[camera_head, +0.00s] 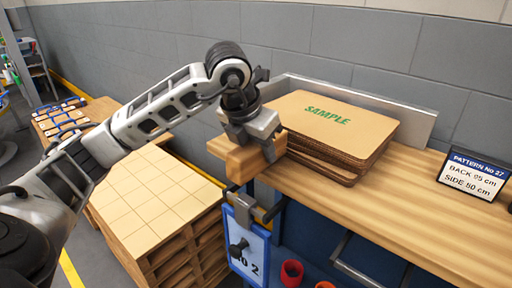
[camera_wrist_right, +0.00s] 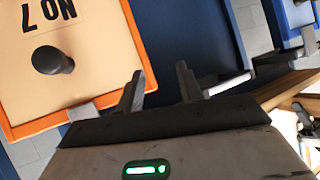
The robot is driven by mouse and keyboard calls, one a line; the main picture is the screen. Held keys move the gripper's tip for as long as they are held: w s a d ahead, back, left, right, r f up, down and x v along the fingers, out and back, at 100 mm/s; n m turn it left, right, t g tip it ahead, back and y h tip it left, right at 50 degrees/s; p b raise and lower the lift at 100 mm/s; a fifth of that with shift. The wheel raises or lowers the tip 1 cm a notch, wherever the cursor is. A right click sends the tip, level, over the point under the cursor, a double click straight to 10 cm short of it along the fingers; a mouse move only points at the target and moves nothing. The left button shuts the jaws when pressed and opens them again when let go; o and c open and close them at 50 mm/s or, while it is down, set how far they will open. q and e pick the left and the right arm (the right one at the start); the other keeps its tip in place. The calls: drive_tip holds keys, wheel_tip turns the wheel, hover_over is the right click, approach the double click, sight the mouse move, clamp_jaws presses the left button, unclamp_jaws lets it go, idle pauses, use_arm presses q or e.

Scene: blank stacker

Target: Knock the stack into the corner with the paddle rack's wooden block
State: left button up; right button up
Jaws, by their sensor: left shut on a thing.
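My left gripper (camera_head: 250,132) is shut on a wooden block (camera_head: 254,158) and holds it at the near left edge of the stack. The block looks close against the stack's left side; I cannot tell if they touch. The stack (camera_head: 330,125) is brown cardboard blanks, with a green SAMPLE print on top. Its lower sheets look uneven at the left. A grey metal fence (camera_head: 405,112) stands behind it and turns at the left back. In the right wrist view my right gripper (camera_wrist_right: 158,74) is open and empty, beside an orange-edged paddle (camera_wrist_right: 90,60) marked NO 7 with a black knob.
The wooden bench (camera_head: 440,215) is clear right of the stack, up to a sign (camera_head: 474,176) reading BACK 95 cm, SIDE 80 cm. A blue-edged paddle (camera_head: 248,240) hangs below the bench front. A pallet of blanks (camera_head: 150,195) stands to the left.

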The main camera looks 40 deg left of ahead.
use_arm(q)
drive_tip(key=shift+w+d+r, duration=0.1)
drive_tip(key=shift+w+r, duration=0.05)
drive_tip(key=shift+w, duration=0.75)
use_arm(e)
drive_tip(key=shift+r, duration=0.3)
use_arm(q)
drive_tip(key=shift+s, duration=0.1)
use_arm(e)
drive_tip(key=shift+f, duration=0.15)
use_arm(q)
drive_tip(key=shift+s, duration=0.85)
use_arm(e)
drive_tip(key=shift+f, duration=0.25)
